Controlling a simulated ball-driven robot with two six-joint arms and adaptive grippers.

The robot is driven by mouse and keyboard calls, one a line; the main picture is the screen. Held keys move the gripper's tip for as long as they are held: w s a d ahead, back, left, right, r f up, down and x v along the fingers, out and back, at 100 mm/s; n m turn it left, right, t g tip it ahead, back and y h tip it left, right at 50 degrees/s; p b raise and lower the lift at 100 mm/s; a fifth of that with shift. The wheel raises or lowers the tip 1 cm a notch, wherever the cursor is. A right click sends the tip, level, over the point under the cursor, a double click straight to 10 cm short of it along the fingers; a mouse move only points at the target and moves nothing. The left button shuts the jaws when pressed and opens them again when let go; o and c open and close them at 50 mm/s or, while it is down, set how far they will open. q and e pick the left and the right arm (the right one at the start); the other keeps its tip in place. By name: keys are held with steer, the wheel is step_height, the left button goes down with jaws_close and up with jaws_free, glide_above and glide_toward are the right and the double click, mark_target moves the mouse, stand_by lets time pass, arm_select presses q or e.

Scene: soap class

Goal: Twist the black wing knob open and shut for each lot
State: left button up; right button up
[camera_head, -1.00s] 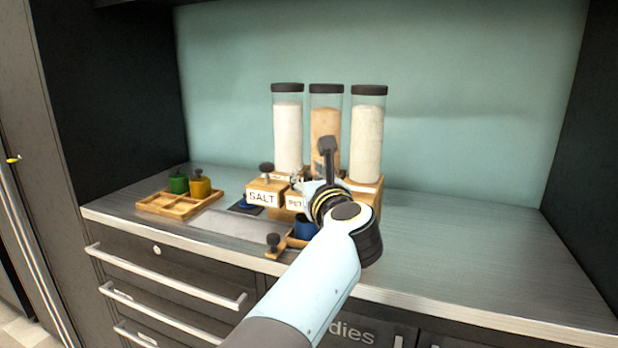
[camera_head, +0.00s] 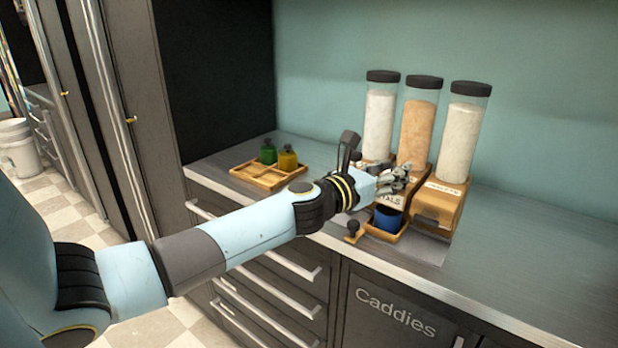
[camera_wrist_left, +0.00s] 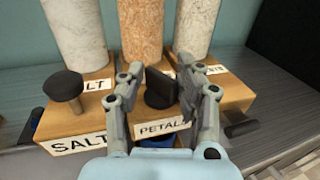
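Three clear canisters with black lids stand in wooden dispensers; the middle one (camera_head: 417,120) holds orange-tan grains. My left gripper (camera_wrist_left: 160,70) is at the middle wooden block labelled PETALS (camera_wrist_left: 160,128). Its two fingers are apart, one on each side of the black wing knob (camera_wrist_left: 161,90); I cannot tell whether they touch it. In the head view the left gripper (camera_head: 393,178) hides this knob. A blue cup (camera_head: 387,219) stands in a small wooden holder below the PETALS block. The right gripper is not in view.
The SALT block has its own black knob (camera_wrist_left: 64,86) on the left. The counter (camera_head: 540,245) is clear at the right.

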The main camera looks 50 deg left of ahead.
arm_select(q)
steer(key=m+h, duration=0.2)
steer(key=h, duration=0.1)
steer(key=m+h+b, duration=0.1)
steer(key=shift+w+a+f+g+h, duration=0.1)
steer(key=shift+a+g+h, duration=0.2)
steer(key=shift+g, duration=0.1)
steer(key=r+p+v, duration=0.1)
steer(key=p+v, duration=0.6)
steer(key=v, duration=0.4)
steer(key=a+f+m+g+y, duration=0.1)
steer(key=a+f+m+y, duration=0.1)
steer(key=a+m, duration=0.1)
steer(key=a+f+m+g+y+p, duration=0.1)
steer(key=a+f+m+y, duration=0.1)
steer(key=m, duration=0.3)
steer(key=w+a+f+m+g+y+p, duration=0.1)
steer(key=a+f+m+y, duration=0.1)
steer(key=a+f+m, duration=0.1)
steer(key=shift+w+a+m+g, duration=0.15)
steer(key=shift+a+m+g, duration=0.15)
steer(key=shift+m, duration=0.2)
steer(key=a+m, duration=0.1)
steer(key=a+r+m+y, duration=0.1)
steer(key=m, duration=0.1)
steer(key=shift+w+r+t+y+p, duration=0.2)
steer(key=shift+t+y+p, duration=0.1)
steer(key=shift+t+p, duration=0.1)
